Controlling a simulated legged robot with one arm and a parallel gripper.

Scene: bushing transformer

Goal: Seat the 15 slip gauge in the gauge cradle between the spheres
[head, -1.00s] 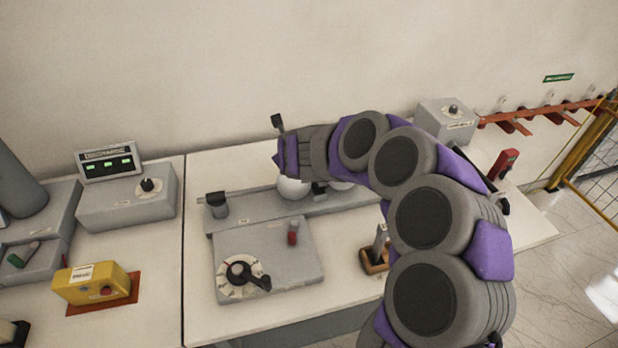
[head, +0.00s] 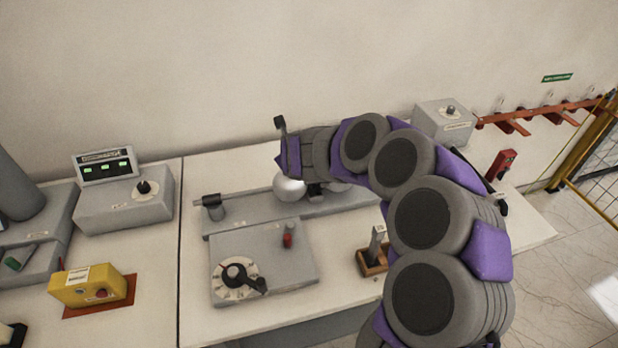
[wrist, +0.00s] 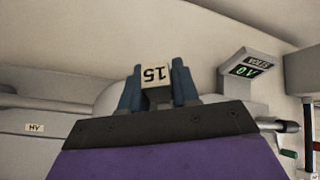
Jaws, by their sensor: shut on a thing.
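My gripper (wrist: 157,88) is shut on the 15 slip gauge (wrist: 156,75), a pale block marked "15" held between two blue-grey fingers in the wrist view. A pale rounded sphere (wrist: 112,97) shows behind the fingers. In the head view, one sphere (head: 289,188) stands on the grey bench rig, and a second sphere (head: 338,187) is partly hidden by my arm. A small dark part shows between them; I cannot tell whether it is the cradle or my fingers. The gauge's underside and any contact with the cradle are hidden.
A grey control box with a dial (head: 235,275) stands in front of the spheres. A wooden holder (head: 371,262) with an upright metal piece is to its right. A yellow box (head: 88,287) and a meter (head: 104,166) are at left. The wrist view shows a volts display (wrist: 247,66).

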